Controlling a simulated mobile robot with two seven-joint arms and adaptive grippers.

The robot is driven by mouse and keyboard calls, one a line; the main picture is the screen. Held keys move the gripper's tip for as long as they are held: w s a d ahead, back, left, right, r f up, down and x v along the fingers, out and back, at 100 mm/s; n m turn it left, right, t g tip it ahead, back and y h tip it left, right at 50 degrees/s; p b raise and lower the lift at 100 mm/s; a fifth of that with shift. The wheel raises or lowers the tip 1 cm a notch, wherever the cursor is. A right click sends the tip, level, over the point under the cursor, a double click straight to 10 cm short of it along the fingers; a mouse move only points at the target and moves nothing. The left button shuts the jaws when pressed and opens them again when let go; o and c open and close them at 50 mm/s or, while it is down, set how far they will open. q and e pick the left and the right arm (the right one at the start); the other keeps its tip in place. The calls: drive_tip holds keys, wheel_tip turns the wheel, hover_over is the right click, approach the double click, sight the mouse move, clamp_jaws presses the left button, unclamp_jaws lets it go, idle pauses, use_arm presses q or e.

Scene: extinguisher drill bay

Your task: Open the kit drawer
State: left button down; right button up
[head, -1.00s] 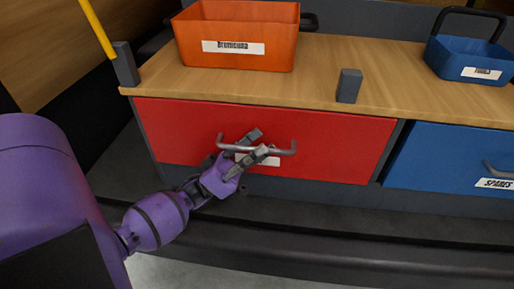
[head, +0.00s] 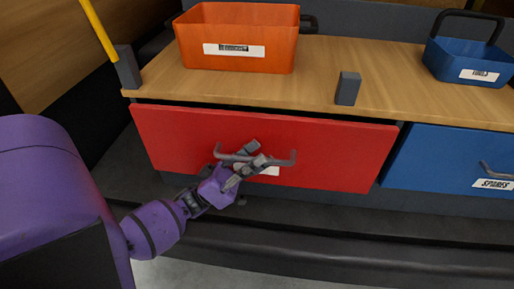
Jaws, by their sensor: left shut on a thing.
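The red drawer (head: 335,150) sits under the wooden worktop in the head view and stands slightly out from the cabinet, with a dark gap along its top edge. Its grey bar handle (head: 282,161) runs across the middle of the front. My left gripper (head: 250,158) is shut on the handle near its middle. A white label behind the handle is mostly hidden by the fingers, so I cannot read it. My right gripper is not in view.
On the wooden worktop (head: 310,85) stand an orange bin (head: 225,75), a blue bin (head: 455,60) and small grey posts (head: 347,88). A blue drawer (head: 440,155) labelled SPARES is to the right. A dark ledge (head: 330,225) runs below the drawers.

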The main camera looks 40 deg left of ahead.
use_arm(q)
drive_tip(key=s+d+p, duration=0.3)
drive_tip(key=s+d, duration=0.4)
drive_tip(key=s, duration=0.5)
drive_tip(key=s+d+p, duration=0.3)
drive_tip(key=s+d, duration=0.4)
drive_tip(key=s, duration=0.5)
drive_tip(key=shift+d, duration=0.35)
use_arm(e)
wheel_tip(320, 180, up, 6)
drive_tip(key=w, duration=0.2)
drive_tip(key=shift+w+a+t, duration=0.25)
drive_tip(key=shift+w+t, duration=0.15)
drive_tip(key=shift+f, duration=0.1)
use_arm(q)
drive_tip(key=c, duration=2.1)
unclamp_jaws()
drive_tip(key=v, duration=1.2)
